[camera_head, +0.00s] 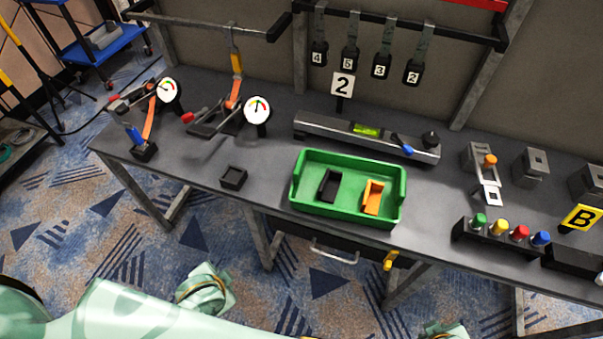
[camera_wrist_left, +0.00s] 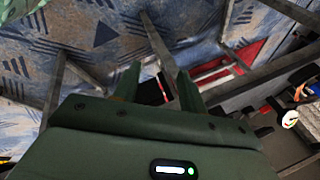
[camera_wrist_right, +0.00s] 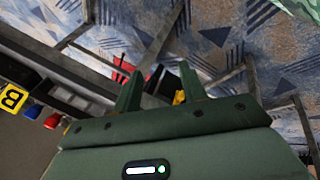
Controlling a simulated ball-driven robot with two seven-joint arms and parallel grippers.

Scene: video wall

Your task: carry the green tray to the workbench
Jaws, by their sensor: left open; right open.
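The green tray (camera_head: 347,211) rests on a dark bench (camera_head: 255,203), close to its front edge in the head view. A black open block (camera_head: 328,187) and an orange block (camera_head: 373,197) are inside the tray. My left gripper (camera_wrist_left: 157,82) is open and empty in the left wrist view, with carpet and bench legs beyond its fingers. My right gripper (camera_wrist_right: 160,82) is open and empty in the right wrist view, also near bench legs. Neither wrist view clearly shows the tray. In the head view, pale green parts of my arms show low, below the bench front.
A spirit level (camera_head: 367,132) lies behind the tray. Toggle clamps with gauges (camera_head: 257,108) stand left; a small black box (camera_head: 233,177) sits left of the tray. A blue cart (camera_head: 103,42) stands far left.

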